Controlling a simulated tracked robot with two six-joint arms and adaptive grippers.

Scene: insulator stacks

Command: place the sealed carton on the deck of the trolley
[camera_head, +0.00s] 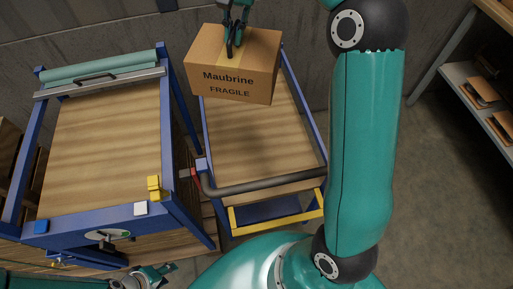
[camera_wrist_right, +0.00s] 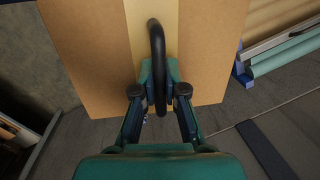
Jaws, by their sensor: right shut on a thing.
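The sealed carton (camera_head: 234,75) is a brown box marked "Maubrine FRAGILE", with a tape strip and a black handle (camera_wrist_right: 157,60) on top. My right gripper (camera_head: 235,38) is shut on that handle; the wrist view shows its fingers (camera_wrist_right: 158,92) around it. In the head view the carton covers the far end of the trolley's wooden deck (camera_head: 255,140). A dark shadow lies on the deck below it, but I cannot tell the gap. The trolley has a blue frame and a dark push bar (camera_head: 265,184). My left gripper (camera_head: 145,279) is at the bottom edge, away from the carton.
A blue-framed bench (camera_head: 105,140) with a wooden top stands close left of the trolley, with a teal roll (camera_head: 100,67) at its far end and small yellow and white blocks near its front. Shelving (camera_head: 470,85) stands at right. The near deck is bare.

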